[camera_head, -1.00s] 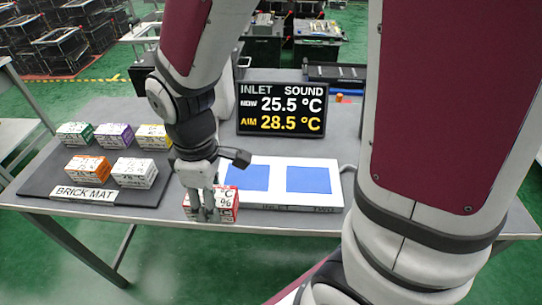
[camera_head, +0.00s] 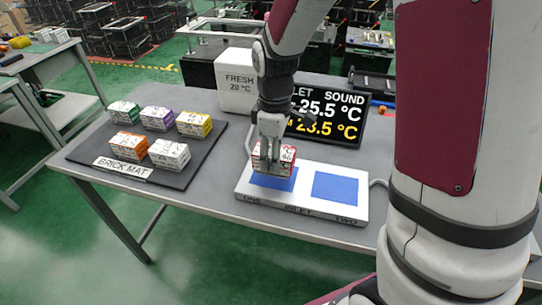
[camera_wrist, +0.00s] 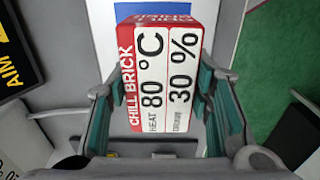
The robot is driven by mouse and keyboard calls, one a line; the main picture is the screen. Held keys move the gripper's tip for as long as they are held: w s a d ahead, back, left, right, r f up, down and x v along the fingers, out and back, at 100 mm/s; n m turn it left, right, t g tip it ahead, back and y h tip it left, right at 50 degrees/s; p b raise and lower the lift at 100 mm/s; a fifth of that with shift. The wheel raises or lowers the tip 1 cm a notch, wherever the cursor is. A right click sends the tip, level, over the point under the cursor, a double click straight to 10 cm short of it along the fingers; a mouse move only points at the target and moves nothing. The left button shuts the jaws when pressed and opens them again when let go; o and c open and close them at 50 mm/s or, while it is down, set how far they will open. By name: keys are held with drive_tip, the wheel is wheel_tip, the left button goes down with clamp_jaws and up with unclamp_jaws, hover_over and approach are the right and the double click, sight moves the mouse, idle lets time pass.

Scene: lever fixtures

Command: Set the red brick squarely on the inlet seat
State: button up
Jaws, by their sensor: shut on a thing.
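The red brick (camera_head: 268,165) has white label faces and is over the left blue square (camera_head: 284,184) of the white inlet seat (camera_head: 300,196). In the wrist view its label (camera_wrist: 159,80) reads CHILL BRICK, HEAT 80 °C, 30 %. My gripper (camera_head: 270,152) is shut on the brick from above, with teal finger pads on both sides. The brick hides part of the left square. I cannot tell whether it touches the seat. The right blue square (camera_head: 335,188) is bare.
A dark brick mat (camera_head: 192,177) at the left holds several bricks with green, purple, yellow, orange and white ends. A black display (camera_head: 350,118) stands behind the seat, partly hidden by my arm. A white box (camera_head: 236,84) marked FRESH 20 °C stands at the back.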

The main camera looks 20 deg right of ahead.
drive_tip(key=shift+w+d+f, duration=0.15)
drive_tip(key=shift+w+d, duration=0.1)
drive_tip(key=shift+w, duration=0.15)
drive_tip(key=shift+f, duration=1.65)
drive_tip(key=shift+f+b, duration=0.15)
drive_tip(key=shift+b, duration=0.15)
drive_tip(key=o, duration=1.4)
